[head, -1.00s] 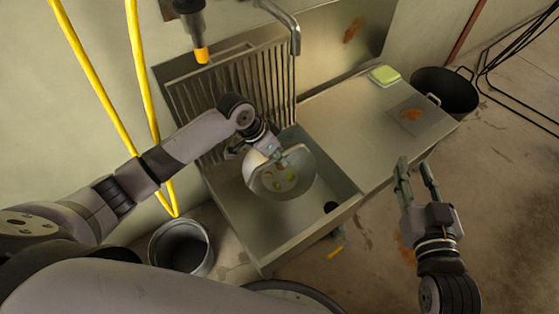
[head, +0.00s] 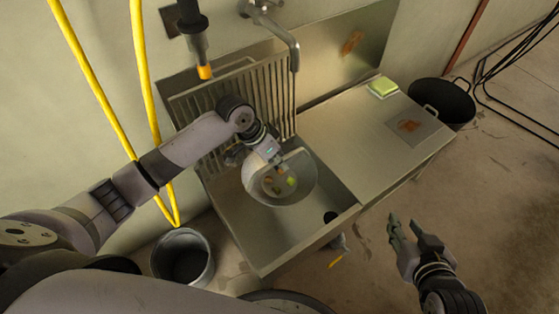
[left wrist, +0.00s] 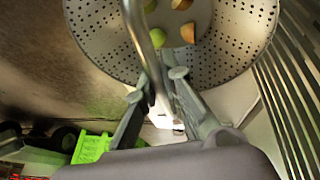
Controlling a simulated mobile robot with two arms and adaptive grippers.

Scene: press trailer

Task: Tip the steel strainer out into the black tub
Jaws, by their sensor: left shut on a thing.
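The steel strainer (head: 302,187) is a perforated bowl over the sink basin. It holds several small green and brownish pieces. My left gripper (head: 277,158) is shut on the strainer's handle at the rim. In the left wrist view, the handle runs between the fingers (left wrist: 160,85) and the perforated bowl (left wrist: 235,40) lies beyond, with pieces inside. The black tub (head: 441,101), with handles at its rim, stands on the floor at the far right, beyond the counter and well away from the strainer. My right gripper (head: 408,228) is open and empty, above the floor right of the sink.
The steel counter (head: 340,127) lies between sink and tub, with a green-yellow sponge (head: 382,87) and a stained patch (head: 410,126). A tap (head: 285,35) and ribbed rack (head: 262,95) stand behind the basin. A grey bucket (head: 182,257) is at lower left. Yellow hoses hang left.

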